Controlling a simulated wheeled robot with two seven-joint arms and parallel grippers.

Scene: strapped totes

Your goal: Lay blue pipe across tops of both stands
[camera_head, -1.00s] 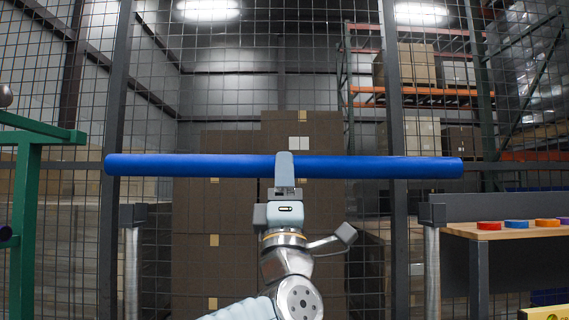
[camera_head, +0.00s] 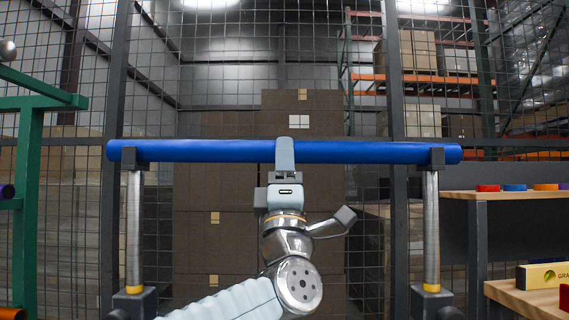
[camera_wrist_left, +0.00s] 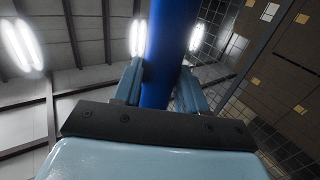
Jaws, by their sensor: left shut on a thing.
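The blue pipe (camera_head: 360,152) lies level across the head view, with its ends over the two stands. My left gripper (camera_head: 285,158) is shut on the pipe near its middle. The left wrist view also shows the pipe (camera_wrist_left: 168,50) between the two fingers (camera_wrist_left: 160,88). The left stand (camera_head: 134,225) and the right stand (camera_head: 431,230) are upright silver posts with dark tops. Their tops overlap the pipe in the picture near its two ends, and the pipe looks seated at them; exact contact is hard to tell. My right gripper is not in view.
A green rack (camera_head: 30,190) stands at the left. At the right, a wooden shelf (camera_head: 515,195) bears several coloured round pieces, with a yellow box (camera_head: 543,275) below. A mesh fence and stacked boxes (camera_head: 240,215) are behind. The space between the stands holds my arm.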

